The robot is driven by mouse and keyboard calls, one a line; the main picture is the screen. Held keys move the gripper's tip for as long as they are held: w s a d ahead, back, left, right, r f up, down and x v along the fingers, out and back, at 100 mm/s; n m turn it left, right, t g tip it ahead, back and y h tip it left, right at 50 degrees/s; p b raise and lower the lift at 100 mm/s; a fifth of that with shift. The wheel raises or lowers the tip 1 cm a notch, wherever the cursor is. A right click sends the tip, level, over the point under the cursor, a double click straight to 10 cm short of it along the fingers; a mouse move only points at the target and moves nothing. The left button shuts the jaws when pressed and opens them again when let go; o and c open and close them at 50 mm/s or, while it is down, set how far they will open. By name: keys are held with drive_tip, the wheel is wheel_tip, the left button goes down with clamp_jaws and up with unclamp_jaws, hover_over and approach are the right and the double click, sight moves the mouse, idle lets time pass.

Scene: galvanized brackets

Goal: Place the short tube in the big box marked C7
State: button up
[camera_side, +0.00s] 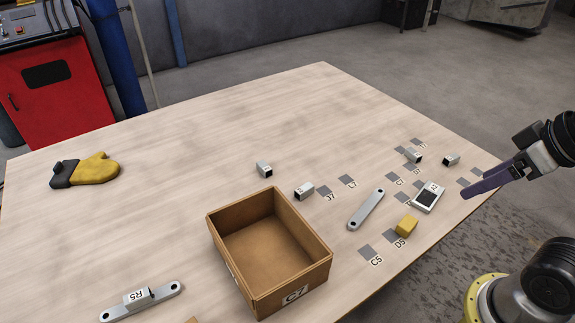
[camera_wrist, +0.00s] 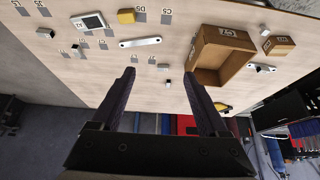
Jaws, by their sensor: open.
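The big open cardboard box (camera_side: 322,252) has a C7 label on its front wall and stands on the table; it also shows in the wrist view (camera_wrist: 203,45). Several small grey square tubes lie on the table: one behind the box (camera_side: 264,169), one nearer J7 (camera_side: 304,191), and two at the right (camera_side: 413,156) and (camera_side: 451,159). I cannot tell for sure which is the short tube. My gripper (camera_side: 468,193) is at the right, above the table's edge, apart from the tubes. In the wrist view its two dark fingers (camera_wrist: 158,73) are spread, with nothing between them.
A bracket marked R5 (camera_side: 140,297) lies front left, and a yellow glove (camera_side: 92,170) far left. A smaller box (camera_wrist: 278,45) shows in the wrist view. The table's left middle is clear.

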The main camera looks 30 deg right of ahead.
drive_tip(key=w+r+t, duration=0.3)
drive_tip(key=w+r, duration=0.3)
drive_tip(key=w, duration=0.3)
drive_tip(key=w+r+t, duration=0.3)
drive_tip(key=w+r, duration=0.3)
drive_tip(key=w, duration=0.2)
drive_tip(key=w+a+f+n+t, duration=0.1)
drive_tip(key=w+f+t, duration=0.1)
drive_tip(key=w, duration=1.6)
drive_tip(key=w+a+f+n+y, duration=0.15)
drive_tip(key=w+a+f, duration=0.25)
drive_tip(key=w+f, duration=1)
drive_tip(key=g, duration=0.3)
approach(265, 166)
drive_tip(key=shift+y+x, duration=0.25)
drive_tip(key=shift+x, duration=4.15)
drive_tip(key=shift+d, duration=0.15)
clamp_jaws()
